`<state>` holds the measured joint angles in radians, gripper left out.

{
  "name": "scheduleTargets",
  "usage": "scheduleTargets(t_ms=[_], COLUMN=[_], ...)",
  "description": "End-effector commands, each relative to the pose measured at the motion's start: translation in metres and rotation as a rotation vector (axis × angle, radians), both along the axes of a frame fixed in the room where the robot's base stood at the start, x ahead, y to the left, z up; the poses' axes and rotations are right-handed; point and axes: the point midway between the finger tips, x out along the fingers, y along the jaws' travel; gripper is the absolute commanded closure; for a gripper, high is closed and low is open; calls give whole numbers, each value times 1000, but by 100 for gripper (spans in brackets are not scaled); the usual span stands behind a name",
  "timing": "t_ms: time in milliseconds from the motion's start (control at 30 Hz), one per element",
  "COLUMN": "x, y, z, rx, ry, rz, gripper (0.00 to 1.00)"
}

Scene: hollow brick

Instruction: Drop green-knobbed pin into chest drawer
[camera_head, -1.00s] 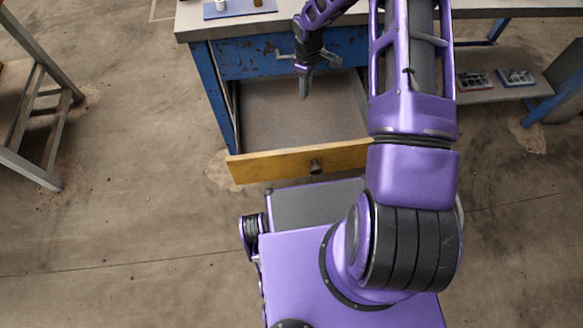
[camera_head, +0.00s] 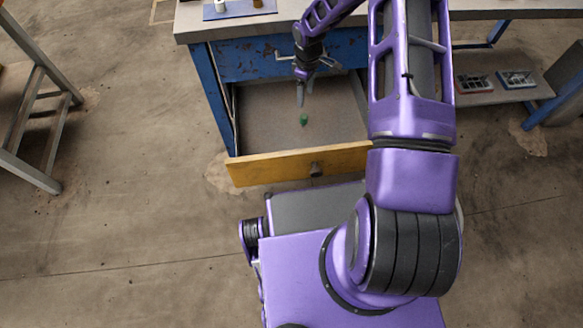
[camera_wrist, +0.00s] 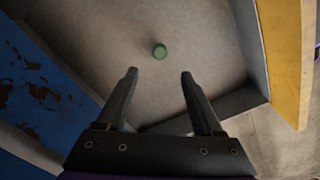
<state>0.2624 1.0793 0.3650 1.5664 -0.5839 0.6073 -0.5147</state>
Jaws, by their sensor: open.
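The green-knobbed pin (camera_head: 304,119) shows as a small green spot in the open chest drawer (camera_head: 262,108). In the wrist view the green knob (camera_wrist: 160,51) appears over the drawer floor (camera_wrist: 205,45), beyond my fingertips and apart from them. The rest of the pin is hidden behind the knob. My gripper (camera_head: 300,97) points down over the drawer. In the wrist view my gripper (camera_wrist: 158,75) has its two fingers spread with nothing between them. I cannot tell whether the pin touches the drawer floor.
The drawer's yellow wooden front (camera_head: 270,167) has a dark knob. The blue chest (camera_head: 238,58) stands under the worktop (camera_head: 195,27). A blue mat (camera_head: 238,10) with small items lies on top. Two small trays (camera_head: 516,79) sit on a shelf at right.

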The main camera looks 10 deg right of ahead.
Motion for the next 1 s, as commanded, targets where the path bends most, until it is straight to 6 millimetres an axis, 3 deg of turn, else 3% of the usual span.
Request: scheduleTargets(t_ms=[167, 500, 700, 1000], x=[1, 1, 1, 0], y=[0, 0, 0, 0], z=[26, 110, 149, 172], rx=[0, 0, -1, 1], ry=[-5, -5, -4, -1], rz=[0, -1, 0, 0], gripper=[32, 32, 32, 32])
